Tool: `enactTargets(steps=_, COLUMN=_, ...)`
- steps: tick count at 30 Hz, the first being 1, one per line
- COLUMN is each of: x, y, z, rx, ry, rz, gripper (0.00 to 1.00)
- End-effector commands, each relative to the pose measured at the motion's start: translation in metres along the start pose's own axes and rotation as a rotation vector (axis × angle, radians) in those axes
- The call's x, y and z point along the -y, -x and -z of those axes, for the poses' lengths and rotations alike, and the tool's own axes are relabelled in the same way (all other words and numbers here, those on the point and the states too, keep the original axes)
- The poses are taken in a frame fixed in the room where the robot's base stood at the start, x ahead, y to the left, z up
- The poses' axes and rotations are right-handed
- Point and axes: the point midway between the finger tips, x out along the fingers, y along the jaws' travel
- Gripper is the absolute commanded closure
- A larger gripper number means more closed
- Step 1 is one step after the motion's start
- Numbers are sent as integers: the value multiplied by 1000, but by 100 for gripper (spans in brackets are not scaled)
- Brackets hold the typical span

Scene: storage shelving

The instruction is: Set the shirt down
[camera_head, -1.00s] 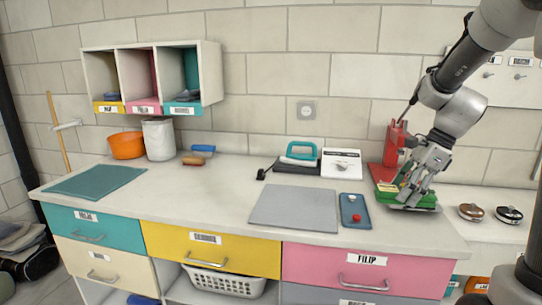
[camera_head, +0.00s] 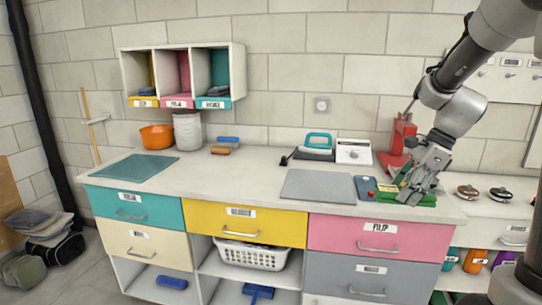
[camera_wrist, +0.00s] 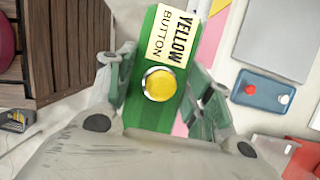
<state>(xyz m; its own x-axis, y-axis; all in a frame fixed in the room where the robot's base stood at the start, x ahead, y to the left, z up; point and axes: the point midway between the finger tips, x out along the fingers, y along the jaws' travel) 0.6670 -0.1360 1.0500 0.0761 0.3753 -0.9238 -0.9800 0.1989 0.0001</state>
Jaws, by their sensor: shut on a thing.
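The white basket (camera_head: 252,253) sits below. A brown slatted box (camera_wrist: 68,45) shows in the wrist view.

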Motion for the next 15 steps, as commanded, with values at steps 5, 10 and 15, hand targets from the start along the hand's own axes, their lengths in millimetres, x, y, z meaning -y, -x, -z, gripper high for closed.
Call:
enactTargets(steps=5, x=3, y=-6, z=1, rx=0, ry=42, rz=-19, gripper=74)
enactTargets(steps=10, x=8, y=-16, z=2, rx=0, ry=124, rz=-53, gripper=74)
enactTargets(steps=15, x=14, y=-32, z=4, rx=0, ry=248, rz=-107, gripper=74)
